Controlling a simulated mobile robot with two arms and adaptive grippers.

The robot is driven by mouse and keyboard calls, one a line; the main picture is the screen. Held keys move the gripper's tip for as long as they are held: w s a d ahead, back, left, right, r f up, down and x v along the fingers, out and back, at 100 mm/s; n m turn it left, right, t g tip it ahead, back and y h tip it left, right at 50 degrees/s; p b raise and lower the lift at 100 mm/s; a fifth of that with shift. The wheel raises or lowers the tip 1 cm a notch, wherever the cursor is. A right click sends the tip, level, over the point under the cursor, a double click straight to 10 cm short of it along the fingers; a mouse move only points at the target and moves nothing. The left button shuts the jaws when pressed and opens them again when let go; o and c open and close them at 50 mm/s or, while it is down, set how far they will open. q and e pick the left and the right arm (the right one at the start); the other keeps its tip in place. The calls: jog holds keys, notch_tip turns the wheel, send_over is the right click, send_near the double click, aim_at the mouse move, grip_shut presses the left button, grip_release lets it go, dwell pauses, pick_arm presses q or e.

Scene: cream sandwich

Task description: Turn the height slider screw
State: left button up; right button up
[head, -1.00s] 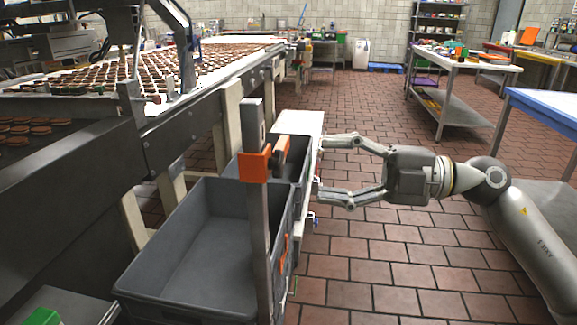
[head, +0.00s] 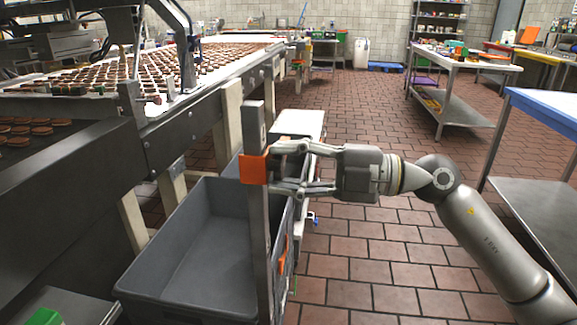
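An upright metal post (head: 259,235) stands at the end of the grey crates and carries an orange slider bracket (head: 254,169). The screw handle on the bracket's right side is now mostly hidden by my fingers. My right gripper (head: 277,168) comes in from the right, level with the bracket. Its two fingers are apart, one above and one below the handle's place, with their tips close to the bracket and post. I cannot tell whether they touch the screw. My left gripper is not in view.
Grey crates (head: 185,255) stand behind and left of the post. A conveyor (head: 215,68) with rows of biscuits runs along the left. A steel table (head: 470,63) stands at the right; tiled floor between is clear.

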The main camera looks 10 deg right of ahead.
jog(key=c, duration=0.4)
jog(key=shift+n, duration=0.3)
jog(key=shift+n+p, duration=0.3)
jog(key=shift+n, duration=0.6)
jog(key=shift+f+n, duration=0.1)
jog(key=shift+n, duration=0.8)
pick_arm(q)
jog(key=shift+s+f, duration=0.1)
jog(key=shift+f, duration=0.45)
pick_arm(e)
jog(key=shift+n, duration=0.8)
jog(key=o, duration=1)
jog(key=shift+o, duration=0.2)
